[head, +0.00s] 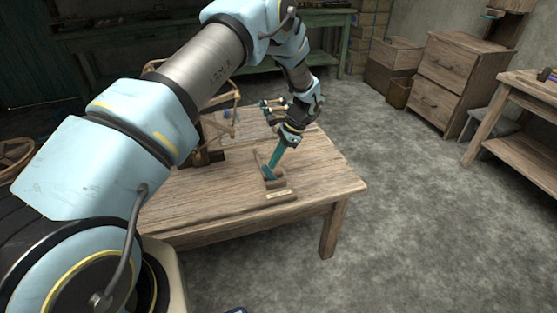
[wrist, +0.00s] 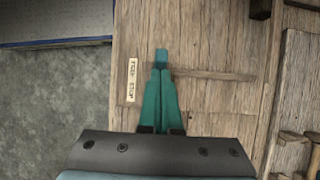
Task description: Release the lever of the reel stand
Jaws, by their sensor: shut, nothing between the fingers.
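The lever (head: 258,161) is a thin wooden bar that rises, tilted, from a small wooden block near the front edge of the table. The block's base (head: 282,195) carries a pale label; in the wrist view the label (wrist: 131,80) appears to read "REEL STOP". My gripper (head: 271,170) has teal fingers, shut and empty, pointing down just right of the lever, close above the block. I cannot tell whether they touch the lever. In the wrist view the gripper (wrist: 161,68) points beside the label, and a thin wooden bar extends right from the fingertips. The reel stand (head: 216,125) is partly hidden behind my arm.
The wooden table (head: 325,180) has bare room right of the block. Small wooden pegs (head: 273,104) show behind my wrist.

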